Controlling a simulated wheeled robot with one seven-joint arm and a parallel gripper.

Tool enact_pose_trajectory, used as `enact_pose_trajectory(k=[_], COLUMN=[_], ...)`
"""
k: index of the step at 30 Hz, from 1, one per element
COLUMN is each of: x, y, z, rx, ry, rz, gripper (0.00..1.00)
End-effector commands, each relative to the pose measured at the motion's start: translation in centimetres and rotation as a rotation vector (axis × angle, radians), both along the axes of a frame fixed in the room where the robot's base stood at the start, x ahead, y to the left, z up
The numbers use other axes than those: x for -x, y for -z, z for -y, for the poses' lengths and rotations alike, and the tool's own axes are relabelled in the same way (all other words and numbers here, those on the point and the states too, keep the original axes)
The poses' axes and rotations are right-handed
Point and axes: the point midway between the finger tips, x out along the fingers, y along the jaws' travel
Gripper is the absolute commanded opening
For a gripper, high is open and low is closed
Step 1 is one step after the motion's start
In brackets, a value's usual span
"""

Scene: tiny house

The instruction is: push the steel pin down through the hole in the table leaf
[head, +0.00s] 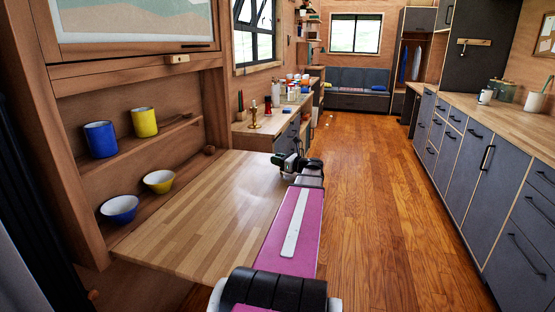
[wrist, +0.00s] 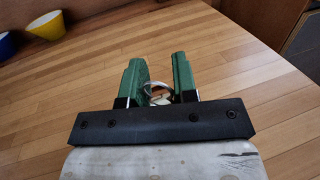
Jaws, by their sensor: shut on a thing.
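The wooden table leaf (head: 205,205) is folded out level below the shelf niche. Its striped top fills most of the wrist view (wrist: 95,80). My gripper (head: 288,160) is over the leaf's far right corner. In the wrist view my gripper (wrist: 159,75) has its two green fingers shut on the steel pin (wrist: 157,85). Only a pale metal ring and a small bright part of the pin show between the fingers. The hole and the pin's lower end are hidden, so I cannot tell how deep the pin sits.
Blue and yellow cups (head: 100,139) stand on the upper shelf. A blue bowl (head: 119,209) and a yellow bowl (head: 159,181) sit on the lower shelf by the leaf. A counter (head: 262,122) with small items stands beyond. The wooden floor (head: 375,200) at right is clear.

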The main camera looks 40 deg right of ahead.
Motion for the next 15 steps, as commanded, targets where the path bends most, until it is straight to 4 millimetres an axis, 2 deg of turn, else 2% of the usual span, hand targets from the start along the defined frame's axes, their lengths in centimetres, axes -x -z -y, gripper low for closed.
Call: enact_pose_trajectory(k=[15], x=[-0.01], y=[1.12], z=[0.01], rx=[0.0], ry=[0.0], rz=[0.0], gripper=[0.03])
